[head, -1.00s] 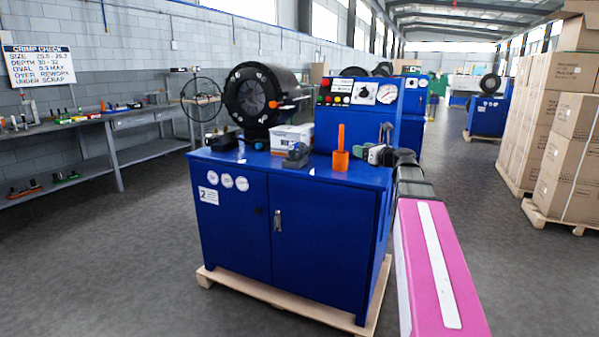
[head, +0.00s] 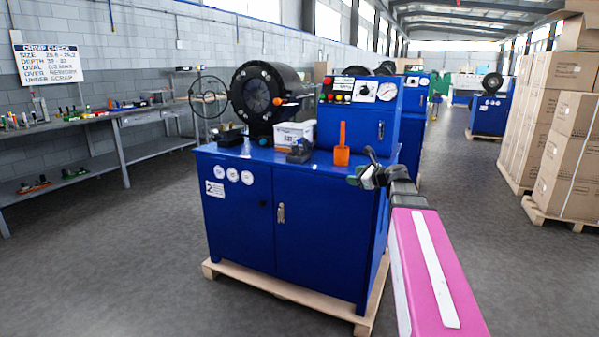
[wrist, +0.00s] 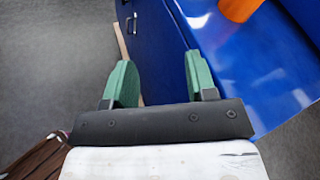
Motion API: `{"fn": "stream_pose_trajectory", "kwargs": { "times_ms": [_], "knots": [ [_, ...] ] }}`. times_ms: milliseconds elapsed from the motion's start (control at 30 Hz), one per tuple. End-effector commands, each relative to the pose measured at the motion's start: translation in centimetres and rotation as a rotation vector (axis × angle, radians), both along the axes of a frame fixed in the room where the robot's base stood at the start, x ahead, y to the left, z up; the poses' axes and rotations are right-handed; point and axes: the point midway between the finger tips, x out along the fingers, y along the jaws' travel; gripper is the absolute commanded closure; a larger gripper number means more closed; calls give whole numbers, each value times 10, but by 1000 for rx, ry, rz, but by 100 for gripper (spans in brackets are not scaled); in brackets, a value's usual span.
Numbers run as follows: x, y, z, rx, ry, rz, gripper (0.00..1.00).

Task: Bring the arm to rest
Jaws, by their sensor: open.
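My pink-cased arm reaches in from the lower right of the head view. My gripper (head: 362,168) hangs just off the right front corner of the blue crimper cabinet (head: 240,225), near its top level. In the wrist view my gripper (wrist: 159,85) shows two green fingers spread apart with nothing between them. Beyond them lie the cabinet's blue front and floor. An orange holder (head: 342,150) stands on the cabinet top, left of the gripper and apart from it.
The cabinet top also bears a white box (head: 293,134), a grey block (head: 299,152) and the black crimper head (head: 258,95). Stacked cartons (head: 560,140) stand at the right. A workbench (head: 110,118) runs along the left wall. Grey floor is clear between.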

Motion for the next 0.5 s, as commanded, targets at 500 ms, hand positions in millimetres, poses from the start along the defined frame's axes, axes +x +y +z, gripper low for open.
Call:
{"fn": "stream_pose_trajectory", "kwargs": {
  "times_ms": [500],
  "knots": [
    [-128, 46, -239, -1072, -124, 765, 48]
  ]
}}
